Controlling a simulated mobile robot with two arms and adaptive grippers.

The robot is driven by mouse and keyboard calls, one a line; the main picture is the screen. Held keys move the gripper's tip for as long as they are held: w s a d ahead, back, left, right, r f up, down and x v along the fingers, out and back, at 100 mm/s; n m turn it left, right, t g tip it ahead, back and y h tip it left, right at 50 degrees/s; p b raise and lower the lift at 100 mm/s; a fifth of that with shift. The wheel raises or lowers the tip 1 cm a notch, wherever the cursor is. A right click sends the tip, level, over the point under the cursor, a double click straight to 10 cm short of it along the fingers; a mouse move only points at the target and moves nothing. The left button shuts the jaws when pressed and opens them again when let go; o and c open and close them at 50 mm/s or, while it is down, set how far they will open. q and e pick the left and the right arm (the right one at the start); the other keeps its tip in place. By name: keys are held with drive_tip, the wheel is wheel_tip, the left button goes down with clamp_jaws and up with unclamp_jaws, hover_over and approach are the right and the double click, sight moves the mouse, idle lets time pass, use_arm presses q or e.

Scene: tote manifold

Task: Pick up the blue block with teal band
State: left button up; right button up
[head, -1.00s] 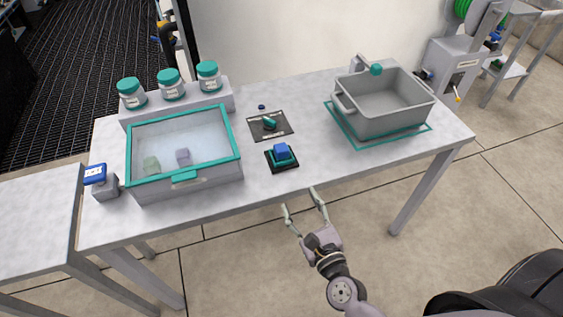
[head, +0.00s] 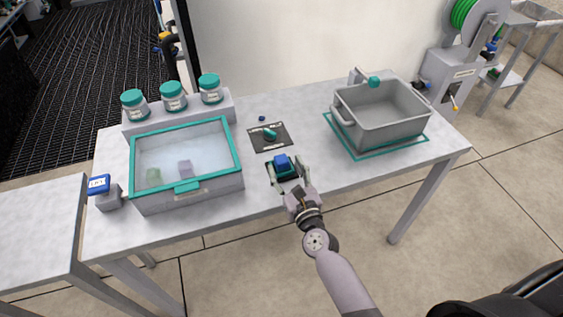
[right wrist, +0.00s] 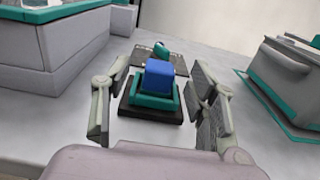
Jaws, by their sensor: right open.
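The blue block with teal band (head: 282,160) sits on a small dark base near the front middle of the table. In the right wrist view the blue block (right wrist: 159,79) stands upright, with teal around its lower part. My right gripper (head: 291,178) is open just in front of the block. In the right wrist view the gripper's fingers (right wrist: 158,112) stand left and right of the block, apart from it, with the block a little beyond them. My left gripper is not in view.
A teal-rimmed clear-topped bin (head: 240,176) stands left, a grey tote (head: 385,140) right. A dark mat (head: 283,142) with a teal piece lies behind the block. Several teal-lidded jars (head: 173,97) stand at the back left. Table between block and tote is clear.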

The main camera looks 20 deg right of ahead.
sight(282, 158)
drive_tip(key=w, duration=0.5)
drive_tip(key=shift+f, duration=0.3)
drive_tip(key=shift+s, duration=0.1)
drive_tip(key=shift+c, duration=0.5)
drive_tip(key=c, duration=1.2)
drive_tip(key=shift+o, duration=0.2)
drive_tip(key=shift+r, duration=0.15)
